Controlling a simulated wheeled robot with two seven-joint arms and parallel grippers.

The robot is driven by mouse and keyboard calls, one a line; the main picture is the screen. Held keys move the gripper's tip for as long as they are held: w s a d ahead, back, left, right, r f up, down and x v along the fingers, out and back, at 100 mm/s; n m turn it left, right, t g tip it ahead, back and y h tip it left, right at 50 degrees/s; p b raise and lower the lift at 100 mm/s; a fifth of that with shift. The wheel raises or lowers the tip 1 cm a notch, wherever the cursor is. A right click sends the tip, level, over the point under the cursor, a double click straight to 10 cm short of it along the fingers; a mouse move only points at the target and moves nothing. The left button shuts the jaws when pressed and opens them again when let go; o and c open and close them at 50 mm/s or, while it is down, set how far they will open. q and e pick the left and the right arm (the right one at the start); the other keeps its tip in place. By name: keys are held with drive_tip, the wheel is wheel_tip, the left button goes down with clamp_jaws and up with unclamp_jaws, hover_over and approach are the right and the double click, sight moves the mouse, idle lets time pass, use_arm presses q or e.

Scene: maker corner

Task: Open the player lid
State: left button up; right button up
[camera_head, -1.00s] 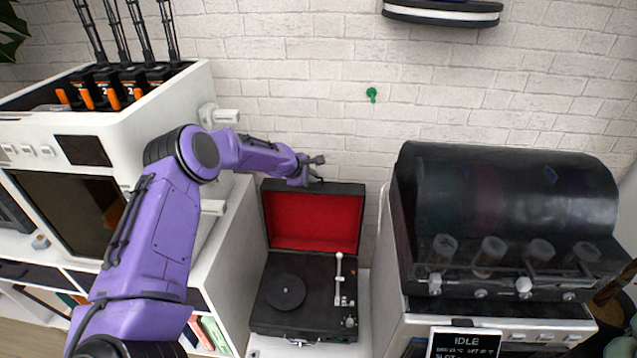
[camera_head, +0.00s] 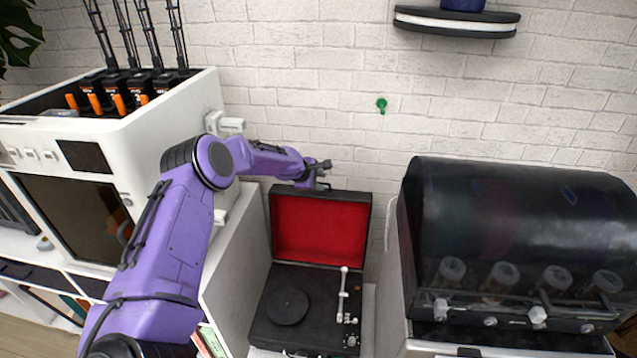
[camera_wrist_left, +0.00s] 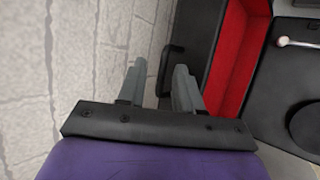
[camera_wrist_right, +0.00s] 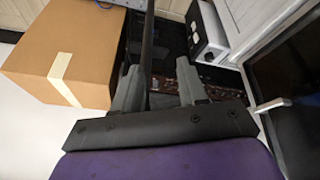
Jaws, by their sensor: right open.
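The record player (camera_head: 262,325) is a black case with a dark platter (camera_head: 287,306) and a silver tonearm (camera_head: 343,295). Its lid (camera_head: 320,228), red inside, stands raised at the back. In the left wrist view the fingers of the left gripper (camera_wrist_left: 157,84) are apart, with the lid's dark handle (camera_wrist_left: 172,62) beside the right finger; contact cannot be told. My right gripper (camera_wrist_right: 160,85) shows only in the right wrist view, open and away from the player.
A white machine (camera_head: 150,140) stands left of the player, and a machine with a dark rounded cover (camera_head: 520,220) stands close on the right. A brick wall (camera_head: 320,70) is behind. The right wrist view shows a cardboard box (camera_wrist_right: 65,55).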

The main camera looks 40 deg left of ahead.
use_arm(q)
drive_tip(key=shift+s, duration=0.15)
drive_tip(key=v, duration=1)
drive_tip(key=shift+r, duration=0.2)
drive_tip(key=s+d+f+m+g+y+b, duration=0.1)
drive_tip(key=s+d+f+m+y, duration=0.2)
drive_tip(key=s+d+f+m, duration=0.5)
drive_tip(key=s+d+f+m+y+b, duration=0.1)
drive_tip(key=s+d+f+m+y, duration=0.1)
drive_tip(key=s+d+f, duration=0.65)
drive_tip(key=s+d+f+m+g, duration=0.1)
drive_tip(key=s+f, duration=0.3)
drive_tip(key=s, duration=0.4)
drive_tip(key=s+d+f+m+g+b, duration=0.1)
drive_tip(key=s+d+f+m+g, duration=0.1)
drive_tip(key=s+f, duration=0.3)
drive_tip(key=s+d+f+m+g+h, duration=0.1)
drive_tip(key=s+f, duration=0.4)
drive_tip(key=s, duration=0.6)
drive_tip(key=shift+d+f+m+g+b, duration=0.15)
drive_tip(key=shift+d+m+g+b, duration=0.3)
drive_tip(key=shift+m, duration=0.35)
